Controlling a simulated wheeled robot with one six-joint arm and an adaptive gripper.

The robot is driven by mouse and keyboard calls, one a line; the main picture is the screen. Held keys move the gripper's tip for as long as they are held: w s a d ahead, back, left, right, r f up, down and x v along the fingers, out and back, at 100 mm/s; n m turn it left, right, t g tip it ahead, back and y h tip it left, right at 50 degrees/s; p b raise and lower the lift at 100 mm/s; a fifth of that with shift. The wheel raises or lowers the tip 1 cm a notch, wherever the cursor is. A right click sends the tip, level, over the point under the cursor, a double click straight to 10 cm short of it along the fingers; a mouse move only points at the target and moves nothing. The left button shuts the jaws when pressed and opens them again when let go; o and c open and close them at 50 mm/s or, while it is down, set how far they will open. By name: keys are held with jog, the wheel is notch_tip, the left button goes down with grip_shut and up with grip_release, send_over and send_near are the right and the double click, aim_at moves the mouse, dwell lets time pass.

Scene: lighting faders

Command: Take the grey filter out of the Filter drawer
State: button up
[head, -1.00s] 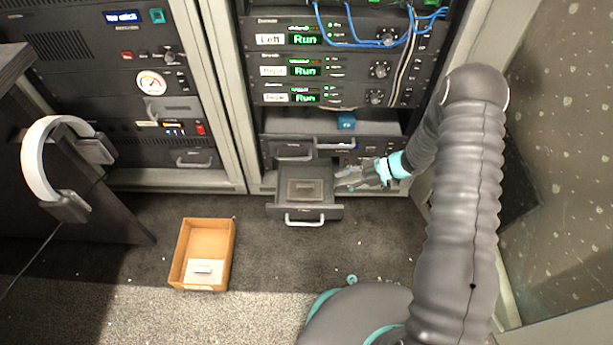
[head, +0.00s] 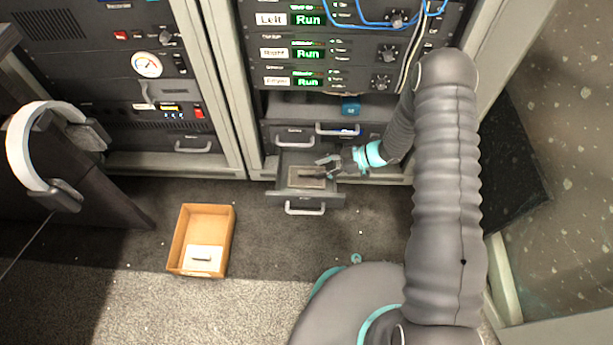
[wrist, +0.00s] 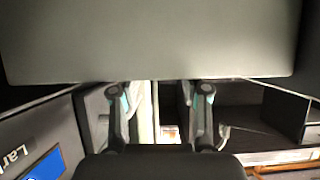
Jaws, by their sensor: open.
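The open drawer (head: 291,197) sticks out at the foot of the rack; its label is too small to read. A flat grey-beige plate, which looks like the filter (head: 303,177), lies inside it. My gripper (head: 319,168) reaches in from the right, its open fingers over the drawer's inside near the plate's right part. I cannot tell whether they touch it. In the wrist view my gripper (wrist: 159,92) shows two spread fingers with nothing held between them. A broad grey flat surface fills the top of that view; I cannot tell what it is.
Closed drawers with handles (head: 296,141) sit just above the open one. A cardboard tray (head: 183,243) with a white card lies on the floor at left. Headphones (head: 25,155) hang at far left.

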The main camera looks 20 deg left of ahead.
aim_at(306, 172)
jog(key=x, duration=0.3)
jog(key=shift+s+a+f, duration=0.2)
jog(key=shift+a, duration=0.15)
grip_shut()
jog(key=shift+r, duration=0.15)
